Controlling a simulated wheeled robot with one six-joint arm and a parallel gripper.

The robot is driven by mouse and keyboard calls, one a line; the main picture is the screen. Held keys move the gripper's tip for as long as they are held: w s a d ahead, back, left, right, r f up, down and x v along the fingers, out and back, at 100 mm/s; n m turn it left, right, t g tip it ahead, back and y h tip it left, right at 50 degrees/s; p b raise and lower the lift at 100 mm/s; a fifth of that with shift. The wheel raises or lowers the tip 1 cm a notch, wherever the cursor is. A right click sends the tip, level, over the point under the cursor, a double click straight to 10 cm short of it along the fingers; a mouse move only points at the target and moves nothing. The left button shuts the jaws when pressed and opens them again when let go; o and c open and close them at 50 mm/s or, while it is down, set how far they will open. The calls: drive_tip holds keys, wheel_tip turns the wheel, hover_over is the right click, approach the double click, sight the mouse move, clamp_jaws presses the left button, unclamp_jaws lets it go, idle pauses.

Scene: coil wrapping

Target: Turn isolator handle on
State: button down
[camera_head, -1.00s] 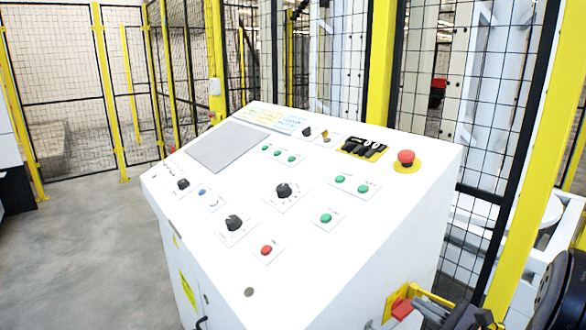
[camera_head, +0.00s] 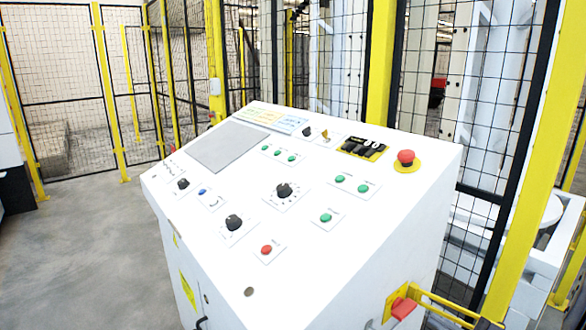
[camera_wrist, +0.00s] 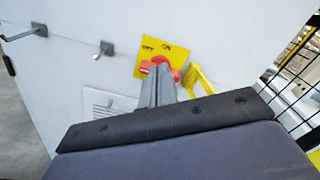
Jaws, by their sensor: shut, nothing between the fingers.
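The red isolator handle (camera_head: 404,308) is on a yellow plate (camera_head: 391,297) on the right side of the white control console, near the bottom of the head view. In the wrist view the red handle (camera_wrist: 145,67) sits on the yellow plate (camera_wrist: 152,48), which has OFF and ON labels. My gripper (camera_wrist: 158,68) is shut and empty, its fingertips in front of the handle and hiding its middle. I cannot tell whether they touch it or which label it points to. My gripper is out of the head view.
A yellow guard bar (camera_head: 445,301) stands out beside the handle and also shows in the wrist view (camera_wrist: 198,78). A vent (camera_wrist: 107,102) and a latch (camera_wrist: 104,48) are on the panel. The console top (camera_head: 345,240) carries buttons and knobs. Yellow posts and mesh fence stand behind.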

sight(403, 308)
wheel_tip(403, 308, down, 3)
drive_tip(key=s+a+n+p, duration=0.2)
drive_tip(key=s+a+n, duration=0.1)
drive_tip(key=n, duration=0.2)
drive_tip(key=x, duration=0.6)
drive_tip(key=shift+w+b, duration=0.4)
drive_tip(key=shift+w, duration=0.05)
drive_tip(key=shift+w+d+f, duration=0.1)
drive_tip(key=shift+w+d, duration=0.1)
drive_tip(key=shift+d, duration=0.05)
idle(0.6)
drive_tip(key=shift+d+r+b, duration=0.1)
drive_tip(key=shift+r+b, duration=0.1)
drive_tip(key=shift+b, duration=0.15)
drive_tip(key=shift+w+d+r+b, duration=0.2)
drive_tip(key=shift+r+b, duration=0.15)
drive_tip(key=shift+r, duration=0.2)
drive_tip(key=shift+w+d+r+b, duration=0.2)
drive_tip(key=shift+d+r+b, duration=0.1)
drive_tip(key=shift+r, duration=0.25)
drive_tip(key=shift+w+d+r, duration=0.2)
drive_tip(key=shift+d+r, duration=0.05)
drive_tip(key=shift+s+a+r+b, duration=0.1)
drive_tip(key=shift+a+r+b, duration=0.05)
drive_tip(key=shift+r+b, duration=0.15)
